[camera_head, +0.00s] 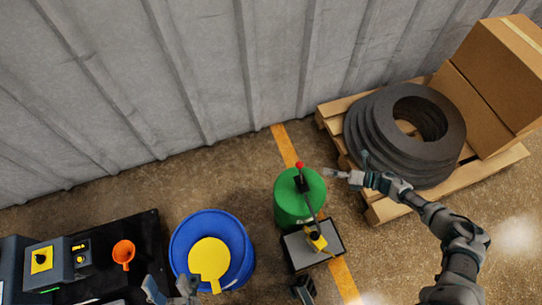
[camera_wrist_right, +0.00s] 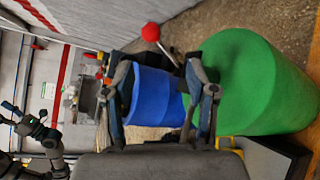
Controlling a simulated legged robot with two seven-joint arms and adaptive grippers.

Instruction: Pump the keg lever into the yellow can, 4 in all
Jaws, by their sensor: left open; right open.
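The green keg (camera_head: 287,208) stands upright near the middle of the head view. Its lever ends in a red knob (camera_head: 299,165) at the keg's far side; the knob also shows in the right wrist view (camera_wrist_right: 151,32). A small yellow can (camera_head: 316,242) stands on a grey platform (camera_head: 295,246) in front of the keg, under a dark spout. My right gripper (camera_head: 347,166) is open and empty, right of the keg and apart from the knob. My left gripper (camera_head: 171,287) is open at the bottom edge, by the blue drum, partly cut off.
A blue drum (camera_head: 181,238) with a yellow piece on top (camera_head: 208,256) stands left of the keg. A dark bench with an orange funnel (camera_head: 123,250) is at far left. A pallet (camera_head: 385,208) with dark rings (camera_head: 365,135) and cartons (camera_head: 500,70) is at right. A corrugated wall closes the back.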

